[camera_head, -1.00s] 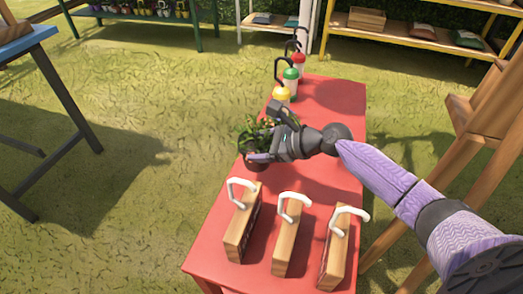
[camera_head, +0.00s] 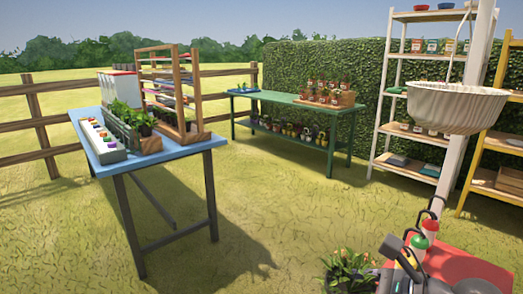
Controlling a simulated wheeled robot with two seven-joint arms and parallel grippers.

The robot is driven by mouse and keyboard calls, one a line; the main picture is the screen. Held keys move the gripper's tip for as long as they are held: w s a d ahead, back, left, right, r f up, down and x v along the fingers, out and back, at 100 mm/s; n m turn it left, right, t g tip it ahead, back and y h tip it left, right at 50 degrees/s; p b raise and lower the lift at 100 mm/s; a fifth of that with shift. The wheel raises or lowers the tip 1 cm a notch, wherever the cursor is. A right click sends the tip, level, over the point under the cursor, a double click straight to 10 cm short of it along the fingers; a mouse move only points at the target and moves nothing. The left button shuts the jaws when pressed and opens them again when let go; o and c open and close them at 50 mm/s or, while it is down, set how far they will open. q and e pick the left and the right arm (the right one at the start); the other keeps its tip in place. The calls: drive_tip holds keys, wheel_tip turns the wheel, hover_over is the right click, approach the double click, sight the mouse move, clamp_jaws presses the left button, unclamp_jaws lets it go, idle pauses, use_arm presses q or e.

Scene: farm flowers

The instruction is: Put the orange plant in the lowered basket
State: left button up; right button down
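A leafy plant with small orange-red blooms (camera_head: 350,268) is at the bottom edge of the picture; its pot is mostly cut off. My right gripper (camera_head: 392,262) is directly beside it, on its right. The picture's lower edge cuts off the fingers, so I cannot tell if they are closed on the pot. A white ribbed basket (camera_head: 455,108) hangs at the right, in front of a white post, above the red table (camera_head: 462,265). My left gripper is not in view.
A blue table (camera_head: 165,152) with planters is left; a green table (camera_head: 300,103) is behind. Grass between is clear.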

use_arm(q)
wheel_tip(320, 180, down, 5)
drive_tip(key=b, duration=0.5)
use_arm(e)
drive_tip(key=s+a, duration=0.2)
drive_tip(key=s, duration=1)
use_arm(q)
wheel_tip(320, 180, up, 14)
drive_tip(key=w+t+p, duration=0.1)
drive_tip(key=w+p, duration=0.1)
drive_tip(key=p, duration=1.2)
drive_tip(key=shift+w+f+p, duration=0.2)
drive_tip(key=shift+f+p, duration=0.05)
drive_tip(key=shift+p, duration=0.05)
use_arm(e)
wheel_tip(320, 180, up, 11)
drive_tip(key=shift+w+f+n+g, duration=0.2)
drive_tip(key=shift+n+g, duration=0.1)
drive_tip(key=shift+n, duration=0.1)
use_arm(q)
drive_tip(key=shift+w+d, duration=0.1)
use_arm(e)
drive_tip(key=shift+a, duration=0.1)
